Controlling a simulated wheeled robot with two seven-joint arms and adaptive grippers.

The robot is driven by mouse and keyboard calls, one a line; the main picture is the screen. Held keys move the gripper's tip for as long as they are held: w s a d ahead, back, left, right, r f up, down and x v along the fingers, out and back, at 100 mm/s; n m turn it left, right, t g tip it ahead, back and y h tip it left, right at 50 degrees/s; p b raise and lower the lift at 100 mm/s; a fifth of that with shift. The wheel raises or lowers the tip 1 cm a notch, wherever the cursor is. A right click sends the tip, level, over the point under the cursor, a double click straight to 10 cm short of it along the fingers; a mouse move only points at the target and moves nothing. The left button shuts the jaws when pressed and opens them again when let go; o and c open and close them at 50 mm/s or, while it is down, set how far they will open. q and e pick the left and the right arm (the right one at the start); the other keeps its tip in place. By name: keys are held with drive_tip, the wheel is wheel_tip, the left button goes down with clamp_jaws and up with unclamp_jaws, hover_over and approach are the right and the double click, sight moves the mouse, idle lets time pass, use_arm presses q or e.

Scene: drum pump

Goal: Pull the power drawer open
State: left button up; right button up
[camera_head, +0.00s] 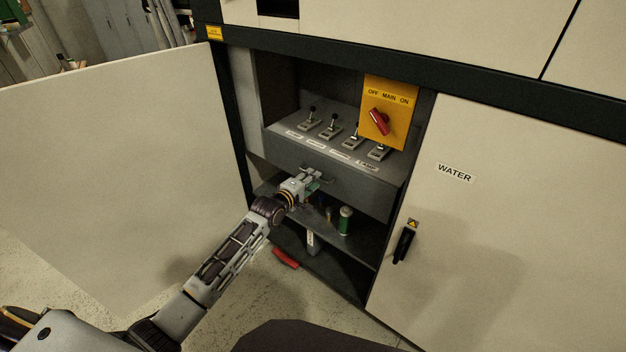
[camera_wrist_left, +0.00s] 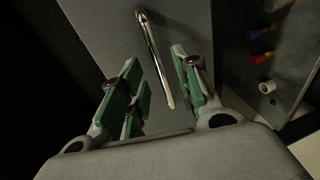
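The power drawer (camera_head: 335,178) is a grey box with a row of toggle levers on top, inside the open cabinet bay. Its front carries a thin metal bar handle (camera_head: 322,180); the handle also shows in the left wrist view (camera_wrist_left: 153,52). My left gripper (camera_head: 312,178) is at the drawer front by the handle. In the left wrist view its green-padded fingers (camera_wrist_left: 155,80) are apart, and the handle's lower end lies in the gap between them, not clamped. Whether a pad touches the bar I cannot tell. My right gripper is not in view.
An open cabinet door (camera_head: 110,170) stands on the left. A yellow main switch panel (camera_head: 388,110) with a red knob is above the drawer's right end. The closed WATER door (camera_head: 500,220) is at right. A shelf below holds a green can (camera_head: 345,220) and small items.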

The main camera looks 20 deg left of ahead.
use_arm(q)
drive_tip(key=shift+x, duration=0.85)
clamp_jaws()
